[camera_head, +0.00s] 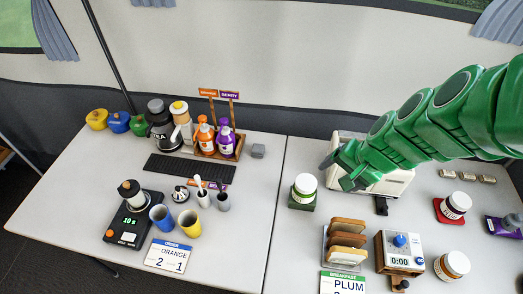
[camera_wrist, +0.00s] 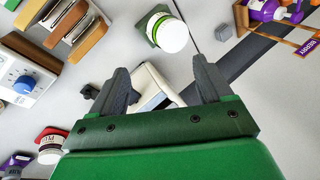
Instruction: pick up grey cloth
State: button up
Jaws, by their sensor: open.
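The grey cloth (camera_head: 258,150) appears as a small grey block-like bundle on the table, just right of the wooden bottle tray in the head view. My green gripper (camera_head: 337,171) is above the right-hand table, in front of the white toaster and to the right of the cloth. Its two dark fingers (camera_wrist: 160,66) are spread with nothing held between them. The cloth is fully visible, not covered by the gripper.
The white toaster (camera_head: 384,181) stands behind and below my gripper. The bottle tray (camera_head: 222,152) stands left of the cloth. A toast rack (camera_head: 324,250) and timer (camera_head: 399,250) are nearer the front.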

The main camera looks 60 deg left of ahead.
aim_at(258, 149)
jog(key=s+a+f+t, duration=0.1)
jog(key=s+a+f, duration=0.1)
jog(key=a+f, duration=0.3)
jog(key=s+a+f+n+t+y, duration=0.1)
jog(key=s+a+f, duration=0.1)
jog(key=a+f, duration=0.4)
jog(key=s+a+f+t, duration=0.1)
jog(key=s+a+f, duration=0.2)
jog(key=a, duration=0.9)
notch_tip(258, 149, down, 2)
jog(key=shift+a+f+n+t, duration=0.2)
jog(key=shift+n+t, duration=0.1)
jog(key=shift+t, duration=0.1)
jog(key=t, duration=0.1)
jog(key=a+f+n+t+y, duration=0.1)
jog(key=a+f+t, duration=0.1)
jog(key=shift+w+a+f, duration=0.15)
jog(key=shift+w+a, duration=0.05)
jog(key=shift+w, duration=0.05)
jog(key=shift+a+n+t+y, duration=0.65)
jog(key=shift+n+t+y, duration=0.05)
jog(key=shift+n+t, duration=0.1)
jog(key=shift+a+r+n+t+y, duration=0.3)
jog(key=shift+a+n+t, duration=0.1)
jog(key=shift+t, duration=0.1)
jog(key=shift+x, duration=3.85)
jog(key=shift+s+a+r, duration=0.1)
jog(key=shift+a+r, duration=0.05)
jog(key=shift+c, duration=0.2)
